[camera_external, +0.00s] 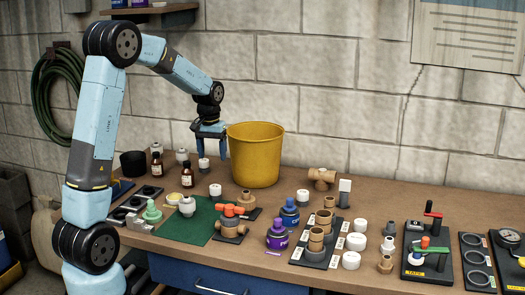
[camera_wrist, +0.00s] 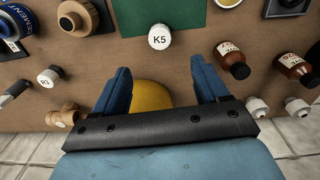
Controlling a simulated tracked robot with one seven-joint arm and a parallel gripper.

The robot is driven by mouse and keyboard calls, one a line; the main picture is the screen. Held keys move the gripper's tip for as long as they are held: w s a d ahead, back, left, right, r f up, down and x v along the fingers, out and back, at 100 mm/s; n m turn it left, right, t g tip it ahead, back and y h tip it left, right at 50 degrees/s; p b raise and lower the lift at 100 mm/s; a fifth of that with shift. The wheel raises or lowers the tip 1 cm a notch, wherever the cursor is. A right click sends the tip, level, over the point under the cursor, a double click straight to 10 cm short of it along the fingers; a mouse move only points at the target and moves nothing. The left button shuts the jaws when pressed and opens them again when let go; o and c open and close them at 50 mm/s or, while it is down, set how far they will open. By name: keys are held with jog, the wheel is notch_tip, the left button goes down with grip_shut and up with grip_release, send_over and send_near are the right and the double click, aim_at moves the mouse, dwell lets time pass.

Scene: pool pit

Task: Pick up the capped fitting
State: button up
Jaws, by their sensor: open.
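My gripper (camera_external: 209,155) is open and empty, held in the air above the back of the bench, left of the yellow bucket. Its two blue fingers stand wide apart in the wrist view (camera_wrist: 162,88), with part of the bucket showing between them. A tan pipe fitting (camera_external: 322,178) lies at the back, right of the bucket; it also shows in the wrist view (camera_wrist: 63,118), beyond the left finger. I cannot tell whether this is the capped fitting. A white round cap marked K5 (camera_wrist: 160,37) stands apart from the fingers, near the green mat.
The yellow bucket (camera_external: 255,155) stands tall beside my gripper. Brown bottles (camera_external: 187,174) and white-topped pieces (camera_external: 204,164) stand near the back left. A green mat (camera_external: 190,228) lies in front. Valves, rings and blue and purple bottles crowd the middle and right.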

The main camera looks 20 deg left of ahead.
aim_at(215, 187)
jog(key=f, duration=0.6)
jog(key=w+f, duration=0.1)
jog(key=f, duration=0.3)
jog(key=shift+d, duration=0.35)
jog(key=f, duration=0.4)
jog(key=shift+s+a+f, duration=0.15)
jog(key=shift+s, duration=0.25)
jog(key=shift+f, duration=0.45)
jog(key=shift+c, duration=0.3)
jog(key=c, duration=1.1)
